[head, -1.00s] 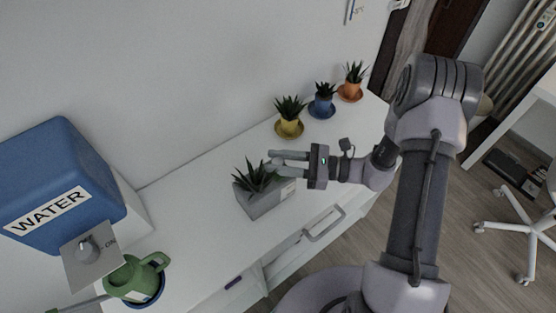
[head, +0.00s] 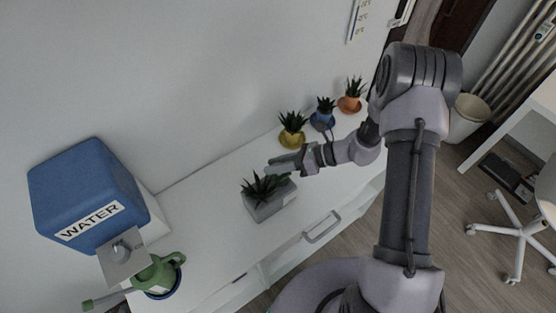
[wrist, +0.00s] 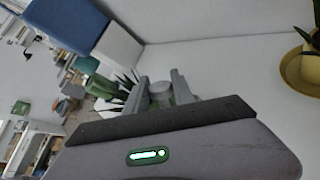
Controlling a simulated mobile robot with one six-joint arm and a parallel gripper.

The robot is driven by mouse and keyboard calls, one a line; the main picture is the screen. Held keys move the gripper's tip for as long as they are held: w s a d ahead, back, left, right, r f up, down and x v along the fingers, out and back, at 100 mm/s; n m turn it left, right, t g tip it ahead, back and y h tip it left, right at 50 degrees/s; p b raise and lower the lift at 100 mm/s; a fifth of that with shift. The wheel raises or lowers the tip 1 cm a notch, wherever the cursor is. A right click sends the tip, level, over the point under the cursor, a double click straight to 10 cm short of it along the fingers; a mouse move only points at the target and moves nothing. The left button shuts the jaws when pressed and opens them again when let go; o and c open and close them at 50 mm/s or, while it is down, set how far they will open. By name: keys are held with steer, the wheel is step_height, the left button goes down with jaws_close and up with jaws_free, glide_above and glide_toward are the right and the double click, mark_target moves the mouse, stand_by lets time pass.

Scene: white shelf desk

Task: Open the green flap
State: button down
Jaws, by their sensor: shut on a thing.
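My gripper (head: 277,168) is above the desk, at the back right of the grey planter (head: 272,206). In the wrist view my gripper (wrist: 158,80) has its fingers on both sides of a small grey round piece (wrist: 160,92) and is shut on it. A little dark green shows near this piece. I cannot tell what the piece belongs to. I cannot make out a green flap for certain in either view. The planter's spiky plant (head: 264,187) is close to the fingertips, and its leaves also show in the wrist view (wrist: 127,80).
A blue water tank (head: 85,192) with a knob plate (head: 122,257) stands at the left, above a green watering can (head: 160,270). Yellow (head: 292,138), blue (head: 323,119) and orange (head: 350,104) pots line the wall. A drawer handle (head: 322,228) is on the desk front.

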steer(key=shift+w+a+m+g+h+p, duration=0.3)
steer(key=shift+w+m+g+h+p, duration=0.25)
steer(key=shift+p, duration=0.55)
steer(key=shift+s+f+h, duration=0.1)
steer(key=shift+h, duration=0.15)
steer(key=c, duration=1.1)
jaws_free()
steer(key=shift+o, duration=0.2)
steer(key=p+v, duration=0.3)
steer(key=v, duration=1.4)
steer(key=shift+w+d, duration=0.15)
steer(key=shift+w, duration=0.05)
